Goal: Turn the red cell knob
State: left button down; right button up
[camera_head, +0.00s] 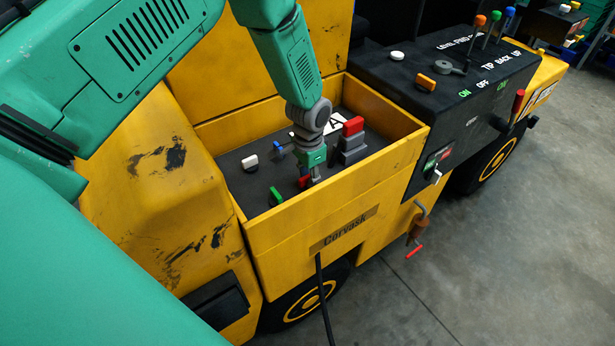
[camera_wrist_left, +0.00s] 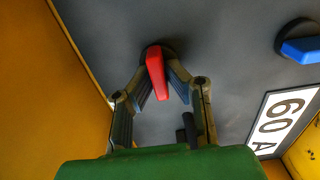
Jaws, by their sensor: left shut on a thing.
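The red cell knob (camera_wrist_left: 155,72) is a long red handle on a dark round base in the grey panel. In the left wrist view my left gripper (camera_wrist_left: 164,84) has its two fingers on either side of the red handle, shut on it. In the head view my left gripper (camera_head: 316,177) reaches down into the yellow box, and the red knob (camera_head: 304,182) shows just left of its fingers, partly hidden. My right gripper is not in view.
The yellow box walls (camera_head: 330,215) surround the panel. Near the gripper are a green knob (camera_head: 276,196), a white knob (camera_head: 250,161), a blue knob (camera_head: 279,147) and a red block on a grey base (camera_head: 352,127). A black console (camera_head: 440,85) with levers stands to the right.

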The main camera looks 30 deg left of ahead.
pick_arm(q)
jog(key=shift+w+d+r, duration=0.15)
jog(key=shift+w+r, duration=0.05)
jog(key=shift+w, duration=0.25)
jog(key=c, duration=1.6)
grip_release()
jog(key=shift+c, duration=0.2)
jog(key=shift+o, duration=0.2)
jog(key=shift+f, duration=0.1)
jog(key=shift+s, duration=0.1)
jog(key=shift+r, duration=0.35)
notch_tip(320, 180, up, 11)
